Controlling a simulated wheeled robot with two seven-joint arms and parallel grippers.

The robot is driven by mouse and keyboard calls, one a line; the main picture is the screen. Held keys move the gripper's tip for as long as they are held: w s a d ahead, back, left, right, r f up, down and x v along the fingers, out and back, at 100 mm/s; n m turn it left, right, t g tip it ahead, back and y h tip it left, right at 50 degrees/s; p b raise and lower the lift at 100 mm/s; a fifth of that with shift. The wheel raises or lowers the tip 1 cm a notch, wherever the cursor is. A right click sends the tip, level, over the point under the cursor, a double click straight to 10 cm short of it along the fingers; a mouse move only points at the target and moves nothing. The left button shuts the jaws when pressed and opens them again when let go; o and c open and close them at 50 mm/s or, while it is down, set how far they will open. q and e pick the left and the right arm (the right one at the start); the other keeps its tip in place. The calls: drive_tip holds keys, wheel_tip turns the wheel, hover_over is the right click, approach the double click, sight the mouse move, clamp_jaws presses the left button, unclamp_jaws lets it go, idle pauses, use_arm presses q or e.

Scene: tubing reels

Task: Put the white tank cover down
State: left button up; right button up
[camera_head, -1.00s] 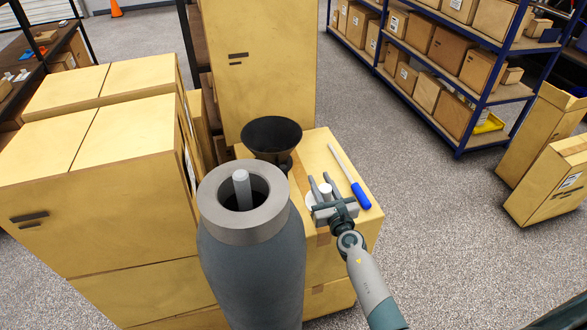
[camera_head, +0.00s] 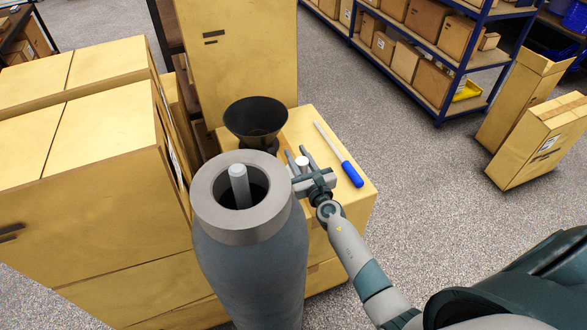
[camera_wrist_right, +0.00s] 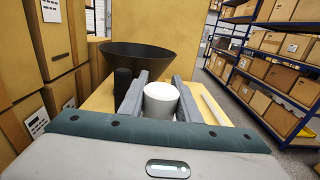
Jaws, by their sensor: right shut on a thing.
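The white tank cover (camera_head: 302,160) shows as a white round knob between the fingers of my right gripper (camera_head: 301,158). In the right wrist view the knob (camera_wrist_right: 161,99) sits between the two grey fingers (camera_wrist_right: 160,92). My right gripper is shut on it, above or at the top of a cardboard box (camera_head: 345,207). The cover's lower part is hidden, and I cannot tell whether it touches the box. The dark grey tank (camera_head: 248,262) stands just left of the gripper. Its ringed mouth is open, with a light grey rod (camera_head: 240,187) inside. My left gripper is not in view.
A black funnel (camera_head: 256,118) stands on the box behind the gripper. A blue-handled tool (camera_head: 340,155) lies to the right. Large stacked boxes (camera_head: 90,145) fill the left, and a tall box (camera_head: 240,55) stands behind. Open floor (camera_head: 420,180) lies to the right.

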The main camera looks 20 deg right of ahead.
wheel_tip(320, 180, down, 4)
drive_tip(key=b, duration=0.2)
drive_tip(key=shift+s+d+f+b, duration=0.1)
drive_tip(key=shift+f+b, duration=0.15)
drive_tip(key=shift+b, duration=0.1)
drive_tip(key=shift+f, duration=0.15)
drive_tip(key=shift+f+b, duration=0.95)
drive_tip(key=shift+f, duration=1.15)
drive_tip(key=shift+f, duration=0.15)
drive_tip(key=o, duration=1.1)
